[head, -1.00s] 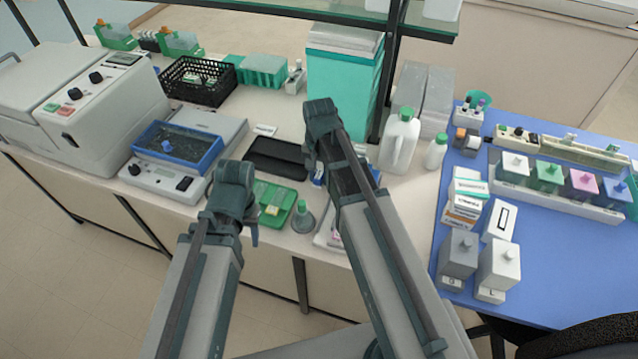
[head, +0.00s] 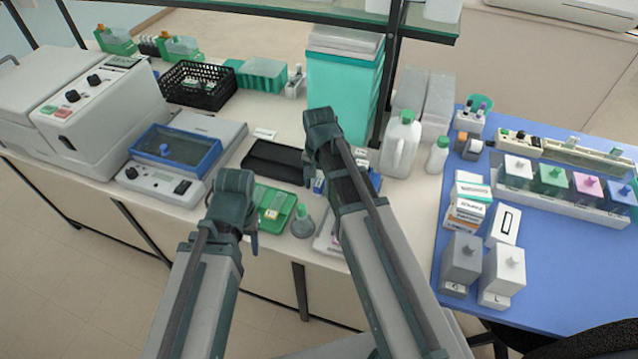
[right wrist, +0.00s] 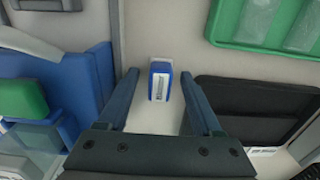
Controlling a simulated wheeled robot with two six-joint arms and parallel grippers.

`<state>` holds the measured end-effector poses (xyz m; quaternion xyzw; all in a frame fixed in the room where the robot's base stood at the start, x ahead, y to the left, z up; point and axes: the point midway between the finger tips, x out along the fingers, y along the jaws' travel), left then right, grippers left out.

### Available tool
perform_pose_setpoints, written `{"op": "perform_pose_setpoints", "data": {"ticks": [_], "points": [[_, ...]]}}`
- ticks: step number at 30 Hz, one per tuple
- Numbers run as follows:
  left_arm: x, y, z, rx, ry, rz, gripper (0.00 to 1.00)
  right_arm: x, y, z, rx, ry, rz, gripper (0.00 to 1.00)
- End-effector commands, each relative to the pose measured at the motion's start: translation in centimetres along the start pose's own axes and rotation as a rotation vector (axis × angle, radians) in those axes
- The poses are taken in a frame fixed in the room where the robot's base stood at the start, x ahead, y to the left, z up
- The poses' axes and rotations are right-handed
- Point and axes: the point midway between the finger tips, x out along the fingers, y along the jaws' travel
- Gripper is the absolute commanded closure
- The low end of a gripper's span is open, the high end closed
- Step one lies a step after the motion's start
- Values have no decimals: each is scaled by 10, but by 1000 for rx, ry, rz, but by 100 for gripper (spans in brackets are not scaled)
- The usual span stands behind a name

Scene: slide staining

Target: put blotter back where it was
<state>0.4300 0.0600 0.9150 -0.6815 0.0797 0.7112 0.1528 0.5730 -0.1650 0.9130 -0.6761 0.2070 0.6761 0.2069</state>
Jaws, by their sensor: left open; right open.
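I cannot tell for sure which thing is the blotter. A small blue-and-white block (right wrist: 160,88) stands on the pale bench between the open fingers of my right gripper (right wrist: 160,76); the fingers look apart from it. In the head view a bit of blue and white (head: 318,186) shows beside my right gripper (head: 311,172), partly hidden by the arm. My left gripper (head: 247,232) is open and empty in front of the green slide tray (head: 262,193), at the bench's front edge.
A black tray (head: 275,160) lies behind the green tray, with a green-topped flask (head: 303,222) to the right. A white jug (head: 400,145) and bottle (head: 437,155) stand right of my right arm. A blue-framed device (head: 178,148) is left.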

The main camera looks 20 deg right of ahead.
Motion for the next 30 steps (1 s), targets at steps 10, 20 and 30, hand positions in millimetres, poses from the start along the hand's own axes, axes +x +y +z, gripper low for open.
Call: {"op": "perform_pose_setpoints", "data": {"ticks": [10,20,30], "points": [[-20,-2,1,0,0,0,50,-20,0,0,0,0,0,34],[-69,-7,4,0,0,0,50,-69,0,0,0,0,0,34],[-116,-11,7,2,0,0,50,-117,0,0,0,0,0,34]]}}
